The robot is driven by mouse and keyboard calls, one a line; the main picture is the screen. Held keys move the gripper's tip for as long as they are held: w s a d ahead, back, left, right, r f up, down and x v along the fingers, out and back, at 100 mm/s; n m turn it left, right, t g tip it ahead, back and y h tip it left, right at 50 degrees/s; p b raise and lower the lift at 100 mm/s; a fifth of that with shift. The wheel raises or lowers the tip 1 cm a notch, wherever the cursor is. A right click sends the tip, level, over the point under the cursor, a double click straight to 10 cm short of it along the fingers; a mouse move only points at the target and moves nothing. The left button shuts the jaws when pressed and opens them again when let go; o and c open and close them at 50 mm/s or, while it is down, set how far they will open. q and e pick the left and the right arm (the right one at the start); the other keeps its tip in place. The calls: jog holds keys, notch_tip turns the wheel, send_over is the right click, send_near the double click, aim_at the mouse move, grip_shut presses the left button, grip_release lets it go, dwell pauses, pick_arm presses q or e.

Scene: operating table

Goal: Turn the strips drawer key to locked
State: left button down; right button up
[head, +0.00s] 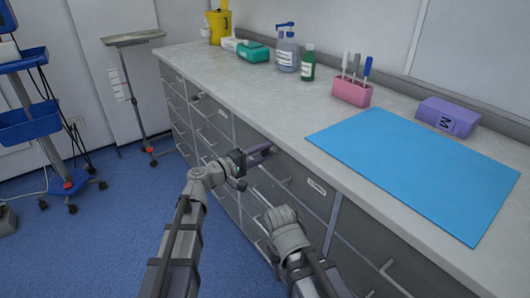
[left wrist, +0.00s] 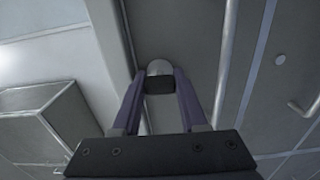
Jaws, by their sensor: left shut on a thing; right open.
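My left gripper (head: 266,151) is at the front of the drawer cabinet, just below the counter edge. In the left wrist view its two purple fingers (left wrist: 160,92) are shut on the key (left wrist: 160,68), a small piece with a grey rounded top and a dark lower face. The key is at the drawer front; its lock marking cannot be read. In the head view the gripper hides the key. My right gripper (head: 283,218) is lower and to the right, in front of the drawers. It is open, with its fingertips mostly hidden.
Grey drawers with bar handles (head: 215,137) run along the cabinet, and a pale label (head: 317,186) is on one front. The counter holds a blue mat (head: 420,165), a pink pen holder (head: 351,92), a purple box (head: 448,117) and bottles (head: 287,52).

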dwell(0.4)
pick_arm(q)
jog(key=shift+c, duration=2.2)
grip_release()
